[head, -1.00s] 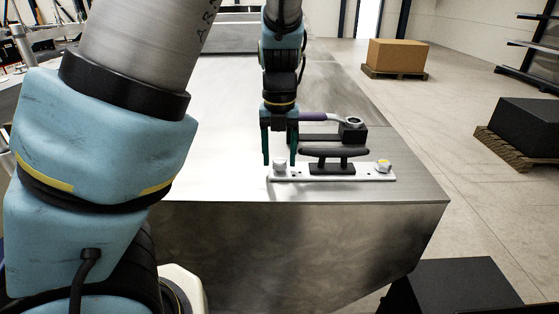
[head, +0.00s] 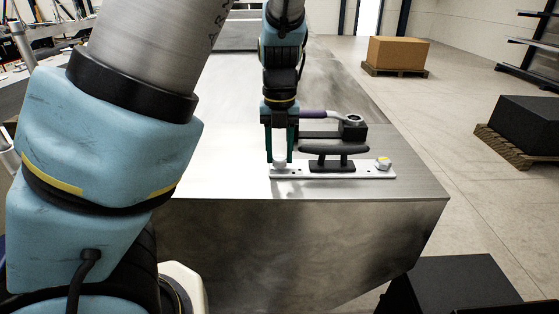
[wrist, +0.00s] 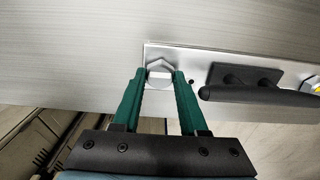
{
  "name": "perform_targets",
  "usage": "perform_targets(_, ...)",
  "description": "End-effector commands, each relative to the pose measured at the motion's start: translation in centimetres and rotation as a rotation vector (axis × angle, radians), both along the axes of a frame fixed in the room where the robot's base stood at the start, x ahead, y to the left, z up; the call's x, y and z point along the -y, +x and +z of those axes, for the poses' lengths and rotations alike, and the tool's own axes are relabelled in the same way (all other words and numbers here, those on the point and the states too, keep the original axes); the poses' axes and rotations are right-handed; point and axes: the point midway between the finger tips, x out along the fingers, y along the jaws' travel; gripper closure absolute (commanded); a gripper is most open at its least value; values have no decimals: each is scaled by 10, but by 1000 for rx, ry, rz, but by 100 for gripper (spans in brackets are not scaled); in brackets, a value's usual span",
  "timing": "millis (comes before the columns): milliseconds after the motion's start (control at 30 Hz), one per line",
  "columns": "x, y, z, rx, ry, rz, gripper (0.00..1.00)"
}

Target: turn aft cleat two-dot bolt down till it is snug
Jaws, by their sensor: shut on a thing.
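The aft cleat (head: 333,151) is a dark horn on a pale plate (head: 352,172) near the end of the metal float. One pale hex bolt (head: 279,164) stands at the plate's left end; it also shows in the wrist view (wrist: 160,66). Another bolt (head: 383,163) with a yellow mark is at the right end. My gripper (head: 279,157) points down over the left bolt. In the wrist view its green fingers (wrist: 159,76) are shut on this bolt's head, one on each side. I cannot make out dot marks clearly, or whether the bolt is seated.
A wrench with a purple handle (head: 313,114) and ring end lies on a dark block (head: 352,131) just behind the cleat. The float's top (head: 215,165) is clear to the left. A dark box (head: 455,290) stands low at front right. Boxes on pallets are farther off.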

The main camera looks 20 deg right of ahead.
Motion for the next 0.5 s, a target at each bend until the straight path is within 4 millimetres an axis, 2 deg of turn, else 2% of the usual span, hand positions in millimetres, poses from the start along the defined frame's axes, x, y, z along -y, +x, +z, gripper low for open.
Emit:
perform_targets(167,0,0,0,-2,-1,-134,100)
perform_targets(500,-1,0,-1,-2,-1,-709,100)
